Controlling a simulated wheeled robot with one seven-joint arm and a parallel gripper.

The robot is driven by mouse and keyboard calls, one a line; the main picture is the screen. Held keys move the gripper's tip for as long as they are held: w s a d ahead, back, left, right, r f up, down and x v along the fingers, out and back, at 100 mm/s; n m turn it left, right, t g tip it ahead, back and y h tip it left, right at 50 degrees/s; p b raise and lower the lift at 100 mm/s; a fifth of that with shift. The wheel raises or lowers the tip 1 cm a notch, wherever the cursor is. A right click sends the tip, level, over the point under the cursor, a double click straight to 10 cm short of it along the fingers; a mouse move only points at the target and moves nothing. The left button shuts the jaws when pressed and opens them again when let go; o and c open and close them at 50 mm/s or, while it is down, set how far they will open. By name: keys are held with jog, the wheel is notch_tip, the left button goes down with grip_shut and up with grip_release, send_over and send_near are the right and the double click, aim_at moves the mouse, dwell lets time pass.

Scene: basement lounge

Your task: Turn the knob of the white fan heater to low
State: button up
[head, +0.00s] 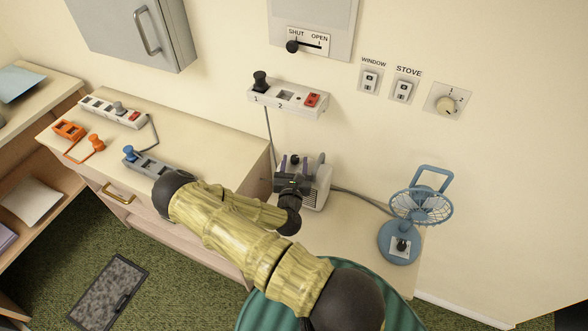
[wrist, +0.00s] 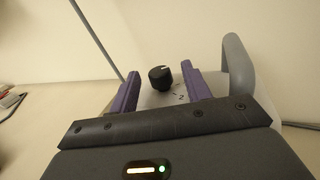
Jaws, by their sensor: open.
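The white fan heater (head: 318,190) stands on the cream surface against the wall, below the power strip on the wall. My arm and gripper partly hide it in the head view. Its black knob (wrist: 160,77) has a white pointer mark and sits on the heater's top, with a "2" printed beside it. The knob also shows in the head view (head: 294,159). My gripper (wrist: 160,83) is open, with its purple fingers on either side of the knob. In the wrist view there are gaps between the knob and both fingers. A grey handle (wrist: 240,68) rises at the heater's right.
A blue desk fan (head: 400,240) stands to the right. A power strip (head: 288,97) with a black plug is on the wall above; its cord hangs behind the heater. More power strips (head: 110,112) lie on the counter at left. A green ribbed object (head: 262,313) is in front.

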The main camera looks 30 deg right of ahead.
jog(key=shift+s+a+f, duration=0.1)
jog(key=shift+s+a, duration=0.2)
jog(key=shift+s, duration=0.2)
jog(key=v, duration=1.6)
jog(key=shift+s, duration=0.1)
